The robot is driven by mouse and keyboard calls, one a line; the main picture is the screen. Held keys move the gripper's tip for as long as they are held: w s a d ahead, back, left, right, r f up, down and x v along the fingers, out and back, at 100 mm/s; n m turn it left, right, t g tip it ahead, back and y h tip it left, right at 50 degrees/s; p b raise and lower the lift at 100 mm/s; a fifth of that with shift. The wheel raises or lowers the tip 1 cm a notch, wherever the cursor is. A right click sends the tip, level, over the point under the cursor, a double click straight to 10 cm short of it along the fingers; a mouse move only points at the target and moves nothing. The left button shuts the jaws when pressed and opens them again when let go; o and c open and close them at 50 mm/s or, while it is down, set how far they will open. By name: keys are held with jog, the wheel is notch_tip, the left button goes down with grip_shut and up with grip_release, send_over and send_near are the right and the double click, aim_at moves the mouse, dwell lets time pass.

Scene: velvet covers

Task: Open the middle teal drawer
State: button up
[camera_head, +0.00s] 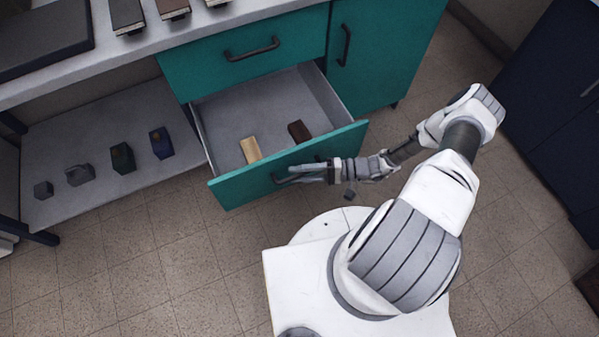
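The teal drawer (240,186) below the top drawer stands pulled well out of the cabinet, its grey inside in view. It holds a tan block (250,149) and a dark brown block (299,131). Its dark handle (277,180) is on the front face, mostly covered by my gripper. My gripper (293,173) is at the handle, reaching in from the right with its fingertips pointing left. At this size I cannot tell whether its fingers are closed around the handle or only beside it.
The teal top drawer (215,62) and the teal door (385,50) at right are shut. A grey lower shelf (85,135) at left holds several small objects. A dark blue cabinet (560,110) stands at far right. Tiled floor (130,265) is clear in front.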

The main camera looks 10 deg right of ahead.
jog(key=s+d+r, duration=0.1)
jog(key=s+d, duration=0.1)
jog(key=d, duration=1.5)
jog(key=shift+s+r+p, duration=0.2)
jog(key=shift+s+p, duration=0.1)
jog(key=shift+p, duration=0.1)
jog(key=shift+d, duration=0.1)
